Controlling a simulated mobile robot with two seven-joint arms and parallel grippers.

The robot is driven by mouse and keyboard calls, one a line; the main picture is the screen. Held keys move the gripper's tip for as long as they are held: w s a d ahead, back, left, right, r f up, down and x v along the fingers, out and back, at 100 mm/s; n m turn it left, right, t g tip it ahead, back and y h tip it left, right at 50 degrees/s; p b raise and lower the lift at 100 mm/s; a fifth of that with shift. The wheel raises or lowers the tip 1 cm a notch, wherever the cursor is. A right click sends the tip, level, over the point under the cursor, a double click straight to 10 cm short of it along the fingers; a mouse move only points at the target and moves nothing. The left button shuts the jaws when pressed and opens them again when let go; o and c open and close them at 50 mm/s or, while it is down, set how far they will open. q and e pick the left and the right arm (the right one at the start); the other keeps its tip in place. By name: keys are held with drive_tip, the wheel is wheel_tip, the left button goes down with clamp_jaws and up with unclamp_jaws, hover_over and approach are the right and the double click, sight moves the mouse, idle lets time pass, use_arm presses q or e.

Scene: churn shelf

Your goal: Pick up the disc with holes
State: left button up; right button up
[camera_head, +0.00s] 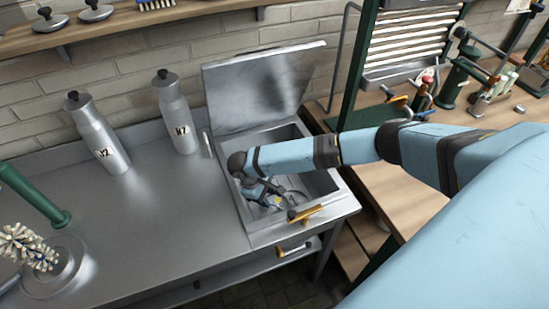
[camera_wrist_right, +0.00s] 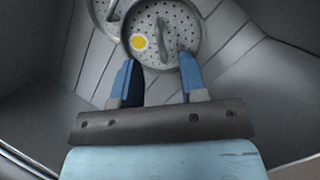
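The disc with holes (camera_wrist_right: 165,22) lies in the steel basin in the right wrist view. It is grey and round, with many small holes and a yellow spot left of its middle. My right gripper (camera_wrist_right: 158,62) is open, and its two blue fingers are apart at the disc's near edge. The right finger overlaps the disc in the picture; I cannot tell whether they touch. In the head view my right gripper (camera_head: 265,190) reaches down into the basin and hides part of what lies there. My left gripper is not in view.
A second grey disc (camera_wrist_right: 103,12) lies left of the first, partly cut off. Basin walls (camera_wrist_right: 245,60) surround them. The raised lid (camera_head: 262,85) stands behind the basin (camera_head: 240,205). Two metal bottles (camera_head: 97,135) (camera_head: 177,115) stand left. A yellow-handled tool (camera_head: 305,213) lies on the front rim.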

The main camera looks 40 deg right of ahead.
sight(274, 205)
drive_tip(key=shift+p+x, duration=0.3)
drive_tip(key=shift+x, duration=2.5)
drive_tip(key=shift+c, duration=0.4)
clamp_jaws()
